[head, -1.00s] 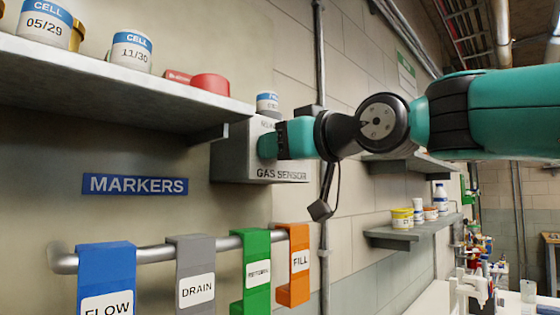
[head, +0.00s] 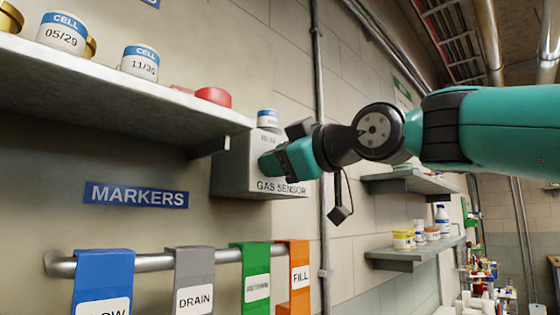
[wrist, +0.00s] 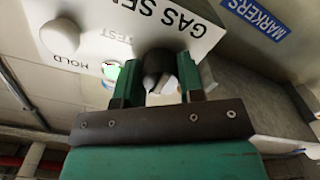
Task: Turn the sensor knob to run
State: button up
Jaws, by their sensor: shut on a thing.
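The grey gas sensor box (head: 235,165) is on the wall beyond the end of the upper shelf, with "GAS SENSOR" along its front face. My gripper (head: 272,162) is at this face and tilted. In the wrist view my gripper (wrist: 157,82) is shut on a dark knob (wrist: 152,62) with a pale pointed mark. The labels "HOLD" (wrist: 65,63) and "TEST" (wrist: 117,34) show beside the knob. The label at the box's upper left in the head view is partly legible, apparently "RUN". In the head view the fingers hide the knob. I cannot tell its exact setting.
A rounded off-white part (wrist: 60,37) stands out from the panel. A small jar (head: 268,118) sits on the box. The upper shelf (head: 120,90) holds jars and a red item. Below, a rail carries coloured tags, including a green one (head: 256,275). A vertical pipe runs right of the box.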

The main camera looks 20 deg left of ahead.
jog(key=o, duration=0.9)
jog(key=shift+b+v, duration=3.3)
jog(key=shift+v, duration=5.4)
